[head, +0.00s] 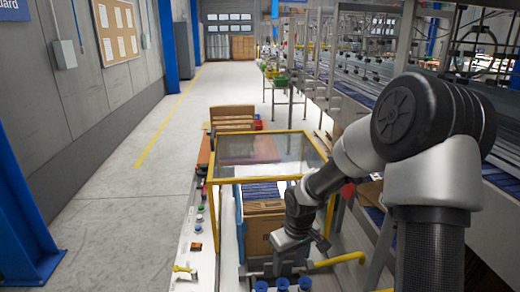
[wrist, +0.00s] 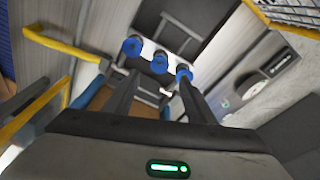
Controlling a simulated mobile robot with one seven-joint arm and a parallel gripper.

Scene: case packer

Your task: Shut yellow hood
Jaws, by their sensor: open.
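The yellow hood (head: 209,182) is a yellow frame with clear panels, in the middle of the head view, over a bay with a cardboard box. A bent yellow bar (head: 338,262) shows low beside my gripper; I cannot tell whether it belongs to the hood. My gripper (head: 284,264) is in front of the box, below the hood's clear panel. In the wrist view my gripper (wrist: 158,82) is open, with nothing seen between its fingers. Yellow bars (wrist: 62,46) show at the left there, apart from the fingers. My arm hides part of the hood's right side.
Several blue-capped parts (head: 282,285) stand in front of my gripper; they show near the fingertips in the wrist view (wrist: 159,62). A control strip with buttons (head: 197,222) runs along the left. A conveyor (head: 350,95) lies at the right. The left floor is clear.

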